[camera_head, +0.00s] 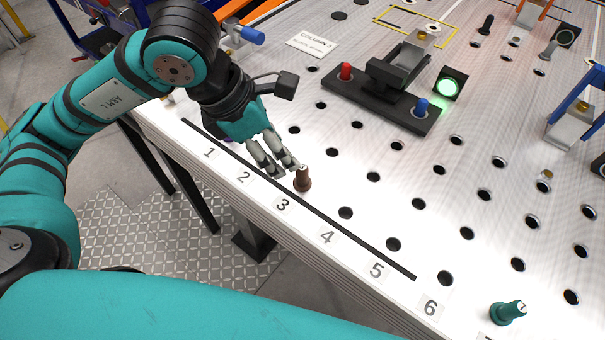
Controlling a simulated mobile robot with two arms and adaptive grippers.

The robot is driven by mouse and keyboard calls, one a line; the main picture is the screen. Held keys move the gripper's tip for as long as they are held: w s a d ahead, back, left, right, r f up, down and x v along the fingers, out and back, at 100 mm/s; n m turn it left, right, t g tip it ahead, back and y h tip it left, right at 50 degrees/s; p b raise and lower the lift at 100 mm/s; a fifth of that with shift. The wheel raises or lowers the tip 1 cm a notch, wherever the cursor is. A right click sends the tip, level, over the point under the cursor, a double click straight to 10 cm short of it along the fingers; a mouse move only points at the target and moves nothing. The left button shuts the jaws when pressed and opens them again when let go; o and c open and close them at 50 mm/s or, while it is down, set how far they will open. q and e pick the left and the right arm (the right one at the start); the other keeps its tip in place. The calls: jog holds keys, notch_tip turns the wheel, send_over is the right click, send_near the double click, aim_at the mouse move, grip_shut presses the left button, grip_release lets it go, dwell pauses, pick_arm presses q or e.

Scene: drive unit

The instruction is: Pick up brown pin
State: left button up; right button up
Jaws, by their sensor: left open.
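The brown pin (303,180) stands upright on the white perforated table, beside the black line and near the printed number 3. My left gripper (280,166) reaches down from the upper left, with its grey fingers just to the left of the pin. The fingers are open, and the pin's top is close to the fingertips. I cannot tell whether they touch it. My right gripper is not in view.
A teal pin (508,312) stands at the lower right. A black fixture (381,104) with a red and a blue pin stands behind, near a green-lit button (447,86). The white table (330,255) has many holes and numbers along its front edge.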

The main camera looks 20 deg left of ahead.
aim_at(302, 172)
pick_arm(q)
jog(key=x, duration=0.3)
jog(key=shift+w+d+f, duration=0.1)
jog(key=shift+w+f, duration=0.1)
jog(key=shift+w+d+f+p, duration=0.2)
jog(key=shift+f+p, duration=0.1)
jog(key=shift+f, duration=0.45)
jog(key=p+x, duration=0.2)
jog(key=x, duration=0.2)
jog(key=shift+w+d+f, duration=0.15)
jog(key=shift+d, duration=0.15)
jog(key=shift+f, duration=0.2)
grip_shut()
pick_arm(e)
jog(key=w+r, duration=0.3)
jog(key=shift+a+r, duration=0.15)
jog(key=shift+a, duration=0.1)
